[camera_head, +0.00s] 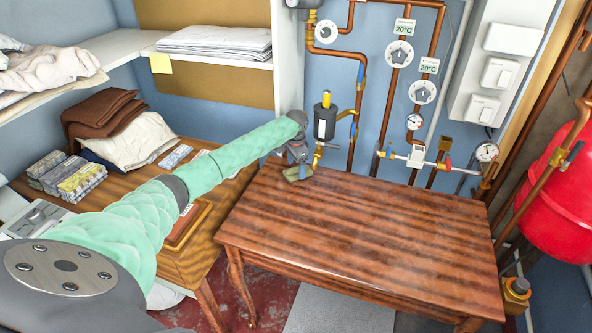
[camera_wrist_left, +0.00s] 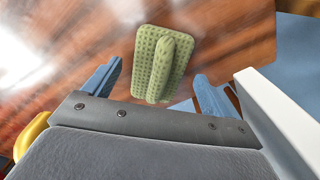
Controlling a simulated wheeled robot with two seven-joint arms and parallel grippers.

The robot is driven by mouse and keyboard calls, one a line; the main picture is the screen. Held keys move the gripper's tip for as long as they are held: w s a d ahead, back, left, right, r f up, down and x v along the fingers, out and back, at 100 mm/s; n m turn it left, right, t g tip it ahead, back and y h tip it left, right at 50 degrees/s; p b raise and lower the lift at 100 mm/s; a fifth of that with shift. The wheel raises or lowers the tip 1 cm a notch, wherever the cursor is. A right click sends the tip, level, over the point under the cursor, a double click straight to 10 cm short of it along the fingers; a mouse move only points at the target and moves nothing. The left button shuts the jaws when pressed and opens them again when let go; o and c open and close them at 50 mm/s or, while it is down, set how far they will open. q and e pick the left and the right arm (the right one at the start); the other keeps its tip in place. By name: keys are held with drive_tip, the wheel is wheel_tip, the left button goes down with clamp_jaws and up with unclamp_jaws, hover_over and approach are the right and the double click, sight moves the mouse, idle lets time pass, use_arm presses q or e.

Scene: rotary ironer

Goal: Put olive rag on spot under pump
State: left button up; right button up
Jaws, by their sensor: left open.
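The olive rag (camera_head: 298,173) lies at the back left of the reddish wooden table (camera_head: 370,240). In the left wrist view the olive rag (camera_wrist_left: 160,65) is a dotted square with a raised fold along its middle. My left gripper (camera_head: 298,158) is just above the rag. In the left wrist view its two blue fingers (camera_wrist_left: 155,85) stand apart, one on each side of the rag's near part, and do not appear to touch it. The pump (camera_head: 325,118), a dark and white cylinder with a yellow top, is on the wall behind the table's back edge. My right gripper is not seen.
Copper pipes, dials and a valve line (camera_head: 415,157) run along the wall behind the table. A red tank (camera_head: 560,195) stands at the right. A wooden desk (camera_head: 200,262) with folded cloths (camera_head: 125,130) is at the left. Most of the table top is clear.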

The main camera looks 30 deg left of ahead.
sight(296, 167)
use_arm(q)
wheel_tip(296, 167, up, 10)
drive_tip(key=b, duration=0.2)
drive_tip(key=shift+r, duration=0.25)
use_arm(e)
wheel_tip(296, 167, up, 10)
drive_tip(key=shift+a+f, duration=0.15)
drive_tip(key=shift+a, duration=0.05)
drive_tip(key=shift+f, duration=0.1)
